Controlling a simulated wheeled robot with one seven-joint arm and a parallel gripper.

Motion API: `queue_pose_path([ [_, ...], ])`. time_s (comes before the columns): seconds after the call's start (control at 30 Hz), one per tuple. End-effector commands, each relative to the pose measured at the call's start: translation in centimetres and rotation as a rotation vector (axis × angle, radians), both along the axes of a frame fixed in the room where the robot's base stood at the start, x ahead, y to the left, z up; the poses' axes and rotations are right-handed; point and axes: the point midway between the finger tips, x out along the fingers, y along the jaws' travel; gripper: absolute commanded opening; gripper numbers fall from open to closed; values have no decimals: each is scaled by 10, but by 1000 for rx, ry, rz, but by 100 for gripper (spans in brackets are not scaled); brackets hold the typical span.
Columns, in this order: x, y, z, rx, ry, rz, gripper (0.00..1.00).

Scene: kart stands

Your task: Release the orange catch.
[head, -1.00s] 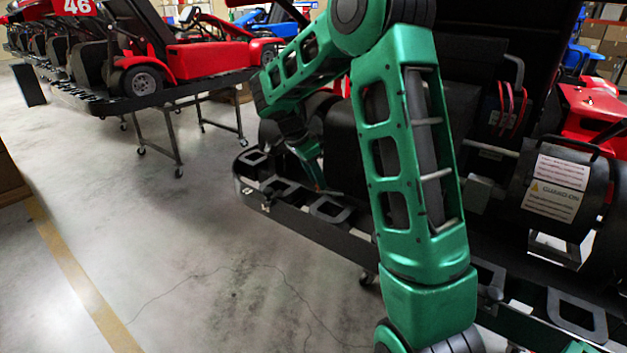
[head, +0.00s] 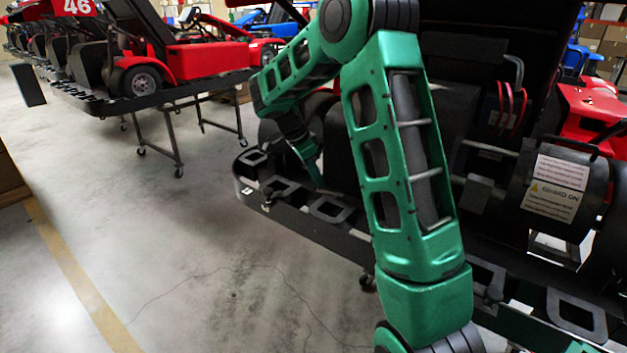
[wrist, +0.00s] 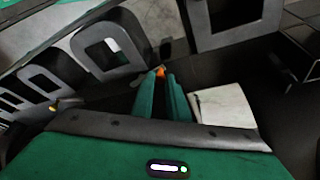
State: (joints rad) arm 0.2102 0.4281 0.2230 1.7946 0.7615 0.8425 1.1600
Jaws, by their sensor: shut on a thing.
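The orange catch (wrist: 160,70) shows as a small orange tip at the ends of my gripper's fingers in the wrist view. My gripper (wrist: 161,80) has its two green fingers closed together on it, and they hide most of the catch. In the head view my gripper (head: 318,180) reaches down to the black rail of the kart stand (head: 300,222). The catch cannot be made out in the head view.
Black loop-shaped brackets (wrist: 108,46) line the rail beside my fingers. A guard drum with labels (head: 560,195) is at the right. A red kart (head: 200,60) stands on another stand behind. The concrete floor (head: 190,230) at left is clear.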

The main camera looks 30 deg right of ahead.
Motion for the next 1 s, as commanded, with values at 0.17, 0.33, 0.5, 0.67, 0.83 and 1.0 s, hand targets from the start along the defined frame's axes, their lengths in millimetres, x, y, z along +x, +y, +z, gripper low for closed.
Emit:
queue_pose_path([
  [0.17,2,0,1,-1,-5,3,0],
  [0.33,1,0,1,-1,-4,3,32],
  [0.5,1,0,1,-1,-4,3,32],
  [0.67,2,2,7,-2,-4,4,32],
  [0.83,4,12,30,-1,-6,5,32],
  [1.0,7,25,60,-1,-7,5,32],
])
